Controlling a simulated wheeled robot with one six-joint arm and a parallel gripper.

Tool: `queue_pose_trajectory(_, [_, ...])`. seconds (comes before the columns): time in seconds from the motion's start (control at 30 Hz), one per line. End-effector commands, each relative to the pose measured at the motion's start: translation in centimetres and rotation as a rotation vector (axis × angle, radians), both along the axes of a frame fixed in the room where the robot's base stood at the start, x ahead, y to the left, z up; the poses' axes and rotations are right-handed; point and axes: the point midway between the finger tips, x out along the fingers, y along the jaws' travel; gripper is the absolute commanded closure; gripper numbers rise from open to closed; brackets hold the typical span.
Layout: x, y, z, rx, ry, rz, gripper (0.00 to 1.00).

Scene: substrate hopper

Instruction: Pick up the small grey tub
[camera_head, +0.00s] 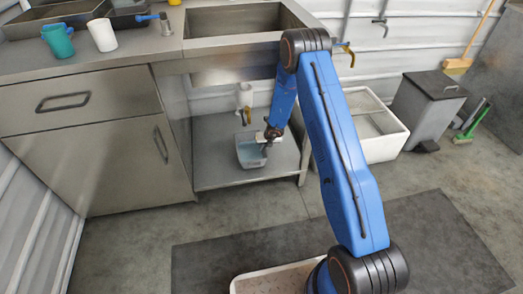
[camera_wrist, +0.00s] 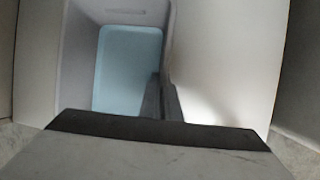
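The small grey tub (camera_head: 243,158) is on the low metal shelf under the sink, with pale blue liquid in it. In the wrist view the tub (camera_wrist: 84,60) fills the left half, its blue bottom showing. My gripper (camera_head: 265,143) reaches down at the tub's right side. In the wrist view the two dark fingers of my gripper (camera_wrist: 161,98) are close together, one inside and one outside the tub's right wall, and appear shut on it. The fingertips are partly hidden in the head view. I cannot tell whether the tub touches the shelf.
A tap (camera_head: 245,98) hangs above the tub, and the steel sink (camera_head: 235,20) is overhead. Shelf legs and a cabinet (camera_head: 110,140) flank the space. A white basin (camera_head: 372,130) and a grey bin (camera_head: 428,105) stand right. The bare shelf (camera_head: 212,150) is clear left of the tub.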

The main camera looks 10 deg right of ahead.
Motion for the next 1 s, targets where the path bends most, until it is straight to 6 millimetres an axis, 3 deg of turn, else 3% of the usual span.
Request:
queue_pose_trajectory(0.6, [0.1,0.0,7.0,0.0,-0.004,0.002,1.0])
queue_pose_trajectory(1.0, [0.1,0.0,8.7,0.0,-0.003,0.0,1.0])
